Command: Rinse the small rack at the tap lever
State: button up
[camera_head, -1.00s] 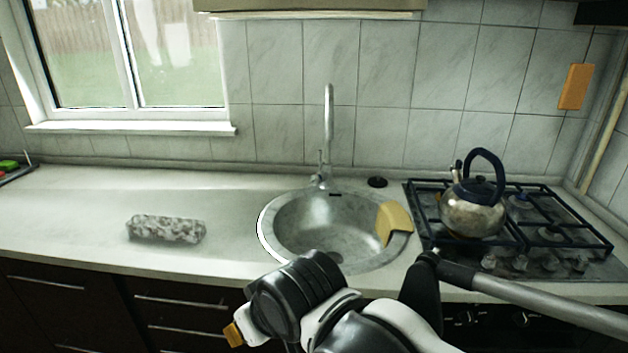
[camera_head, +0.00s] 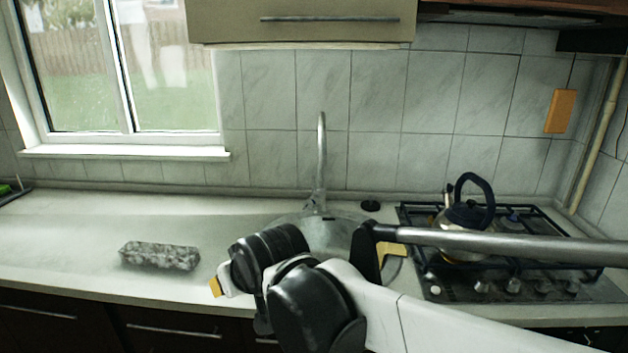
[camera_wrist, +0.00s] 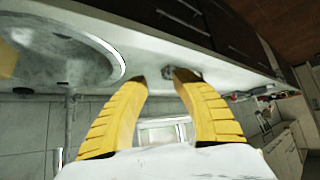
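A grey, mottled block-shaped piece (camera_head: 160,256), which I take for the small rack, lies on the counter left of the sink. The tap (camera_head: 321,160) stands behind the basin; its small lever (camera_head: 312,203) is at its base. My gripper shows in the head view only as a yellow fingertip (camera_head: 215,287), near the counter's front edge, right of the rack. In the wrist view my gripper (camera_wrist: 160,76) has both yellow fingers apart with nothing held between them. A grey patch, probably the rack (camera_wrist: 188,74), shows just past the right fingertip.
The round sink (camera_head: 345,222) is partly hidden by my arm. A yellow piece (camera_head: 393,249) sits at its right rim. A kettle (camera_head: 465,214) stands on the gas hob (camera_head: 520,280) at right. A cabinet (camera_head: 300,22) hangs above. The counter around the rack is clear.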

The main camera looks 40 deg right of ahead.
jog(key=w+d+r+m+t+h+p, duration=0.1)
jog(key=w+d+r, duration=0.1)
jog(key=w+d, duration=0.4)
jog(key=w+d+r+m+t+h+p, duration=0.1)
jog(key=w+d+r, duration=0.2)
jog(key=w+d, duration=0.35)
jog(key=m+t+h+p, duration=0.3)
jog(key=h+p, duration=0.2)
send_near(313, 179)
jog(key=w+a+r, duration=0.2)
jog(key=a+r, duration=0.1)
jog(key=a, duration=0.6)
jog(key=s+d+f+m+h+p, duration=0.1)
jog(key=s+d+f+h, duration=0.15)
jog(key=d+f, duration=0.4)
jog(key=shift+t, duration=0.3)
jog(key=b+x, duration=0.1)
jog(key=x, duration=0.3)
jog(key=r+b+x, duration=0.1)
jog(key=x, duration=0.3)
jog(key=r+b+x, duration=0.1)
jog(key=x, duration=0.3)
jog(key=shift+s+d, duration=0.15)
jog(key=shift+d, duration=0.25)
jog(key=shift+c, duration=0.2)
